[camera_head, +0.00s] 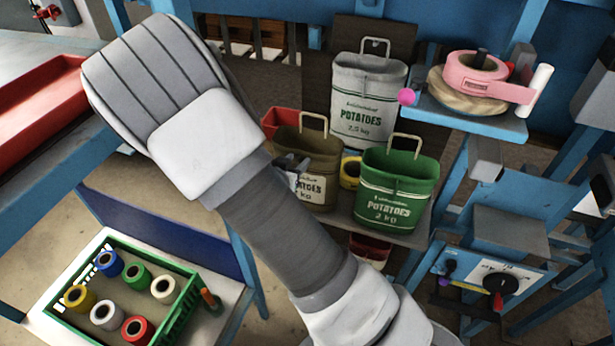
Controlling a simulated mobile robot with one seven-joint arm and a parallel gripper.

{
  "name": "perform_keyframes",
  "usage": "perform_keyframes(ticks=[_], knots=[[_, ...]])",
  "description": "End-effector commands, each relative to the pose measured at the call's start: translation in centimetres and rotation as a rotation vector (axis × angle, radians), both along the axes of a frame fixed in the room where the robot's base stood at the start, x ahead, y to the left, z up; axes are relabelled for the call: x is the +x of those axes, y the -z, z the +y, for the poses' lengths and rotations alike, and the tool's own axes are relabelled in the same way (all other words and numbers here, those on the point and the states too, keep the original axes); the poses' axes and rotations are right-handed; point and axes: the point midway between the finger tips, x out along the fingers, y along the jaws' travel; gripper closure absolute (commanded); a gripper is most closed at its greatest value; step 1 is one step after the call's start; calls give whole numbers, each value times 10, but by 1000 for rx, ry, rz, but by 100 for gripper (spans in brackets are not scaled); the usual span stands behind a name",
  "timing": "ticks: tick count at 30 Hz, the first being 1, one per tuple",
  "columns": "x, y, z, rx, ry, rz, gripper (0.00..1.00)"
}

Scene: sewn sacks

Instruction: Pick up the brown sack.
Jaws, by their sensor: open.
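The brown sack (318,161) stands upright on a low shelf in the head view, with a pale handle loop on top and a light label reading "POTATOES" and "2 kg". My arm crosses in front and hides its left lower part. A small grey part of my gripper (289,170) shows at the sack's left side, mostly hidden behind my arm. The gripper is open; I cannot tell whether it touches the sack.
A green sack (397,181) stands right of the brown one, a taller grey-white sack (367,98) behind. A red container (281,121) and yellow roll (350,172) are close by. A blue stand (510,127) holds tape rolls; a green crate (180,318) of spools sits lower left.

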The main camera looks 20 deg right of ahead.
Motion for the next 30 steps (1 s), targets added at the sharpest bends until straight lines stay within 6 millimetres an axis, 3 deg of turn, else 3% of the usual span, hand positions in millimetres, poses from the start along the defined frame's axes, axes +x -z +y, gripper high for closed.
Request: perform_keyframes(ticks=[4,11,30], knots=[[0,0,0,0,0,0,57],[0,0,0,0,0,0,99],[0,0,0,0,0,0,100]])
